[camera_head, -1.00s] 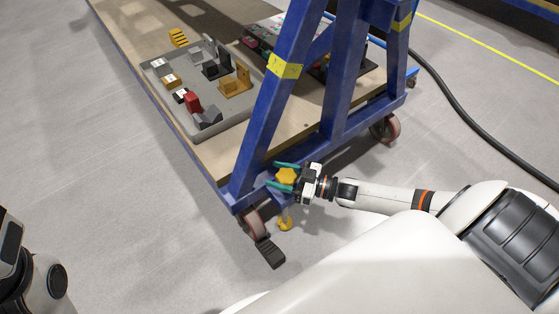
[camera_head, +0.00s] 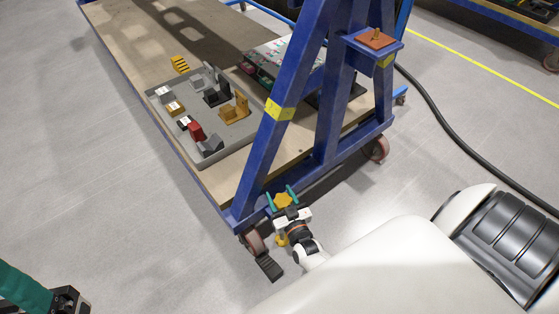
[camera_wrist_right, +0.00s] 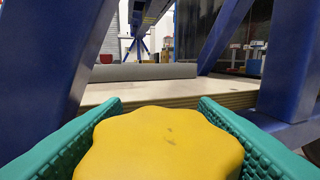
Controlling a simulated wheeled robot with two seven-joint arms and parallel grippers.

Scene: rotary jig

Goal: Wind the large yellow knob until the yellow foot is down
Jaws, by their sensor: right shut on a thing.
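The large yellow knob (camera_head: 284,201) is a lobed disc at the near corner of the blue cart frame. My right gripper (camera_head: 283,196) is shut on it, its teal fingers on either side. In the right wrist view the knob (camera_wrist_right: 160,147) fills the space between the two teal fingers. The yellow foot (camera_head: 281,241) shows below the knob, partly hidden by my right gripper and wrist. I cannot tell whether it touches the floor. Part of my left gripper, a teal finger (camera_head: 24,290), shows at the bottom left; its opening is cut off.
A caster (camera_head: 255,243) with a black pedal (camera_head: 268,267) stands just left of the foot. The blue frame leg (camera_head: 265,145) rises close behind the knob. A grey tray (camera_head: 235,141) with several parts lies on the wooden deck. The floor at left is clear.

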